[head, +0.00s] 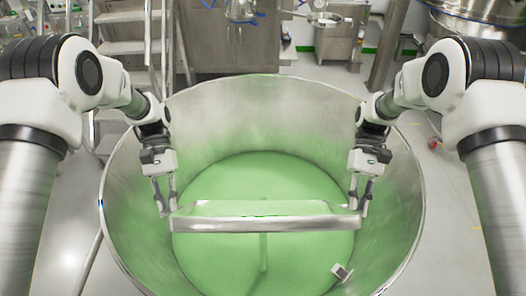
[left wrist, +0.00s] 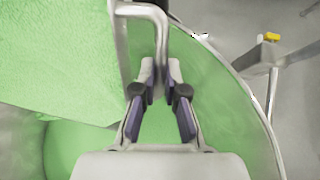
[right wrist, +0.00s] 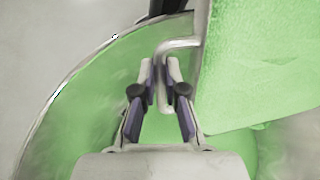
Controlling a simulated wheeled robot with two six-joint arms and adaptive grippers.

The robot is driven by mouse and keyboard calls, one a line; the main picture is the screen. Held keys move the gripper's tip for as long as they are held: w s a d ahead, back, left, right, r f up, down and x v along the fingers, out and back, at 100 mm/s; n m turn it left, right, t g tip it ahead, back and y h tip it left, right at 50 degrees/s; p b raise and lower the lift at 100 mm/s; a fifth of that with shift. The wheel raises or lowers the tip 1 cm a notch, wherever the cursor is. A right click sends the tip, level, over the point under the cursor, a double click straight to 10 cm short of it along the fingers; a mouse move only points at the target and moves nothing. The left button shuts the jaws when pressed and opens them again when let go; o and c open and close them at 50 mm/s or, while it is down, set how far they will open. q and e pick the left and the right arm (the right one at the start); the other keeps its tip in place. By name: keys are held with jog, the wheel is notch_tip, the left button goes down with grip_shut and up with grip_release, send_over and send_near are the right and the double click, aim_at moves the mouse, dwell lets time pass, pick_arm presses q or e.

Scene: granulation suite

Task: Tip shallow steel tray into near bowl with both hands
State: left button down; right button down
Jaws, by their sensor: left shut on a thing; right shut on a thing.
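The shallow steel tray (head: 262,224) spans the inside of the large steel bowl (head: 225,110), above green powder. It looks tilted toward me, and green powder covers its inner face. A thin green streak drops below the middle of its near edge onto the powder. My left gripper (head: 164,207) is shut on the tray's left handle, a bent bar seen in the left wrist view (left wrist: 163,35). My right gripper (head: 360,205) is shut on the right handle, seen in the right wrist view (right wrist: 182,44). Powder still lies in the tray in both wrist views.
The bowl's wall surrounds both grippers and the tray. A small white and dark object (head: 341,272) lies at the bowl's near right inside. Steel steps (head: 120,48) and a cabinet (head: 225,38) stand behind the bowl.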

pick_arm(q)
jog(key=shift+s, duration=0.1)
pick_arm(e)
jog(key=shift+s, duration=0.1)
pick_arm(q)
jog(key=shift+r, duration=0.1)
pick_arm(e)
jog(key=shift+r, duration=0.1)
pick_arm(q)
jog(key=shift+r+g, duration=0.45)
jog(key=shift+g, duration=0.35)
pick_arm(e)
jog(key=shift+r+g, duration=0.5)
jog(key=shift+g, duration=0.2)
pick_arm(q)
jog(key=shift+r, duration=0.1)
jog(key=shift+r+g, duration=0.55)
jog(key=shift+g, duration=0.15)
pick_arm(e)
jog(key=shift+r+g, duration=0.6)
pick_arm(q)
jog(key=shift+r, duration=0.1)
pick_arm(e)
jog(key=shift+r, duration=0.1)
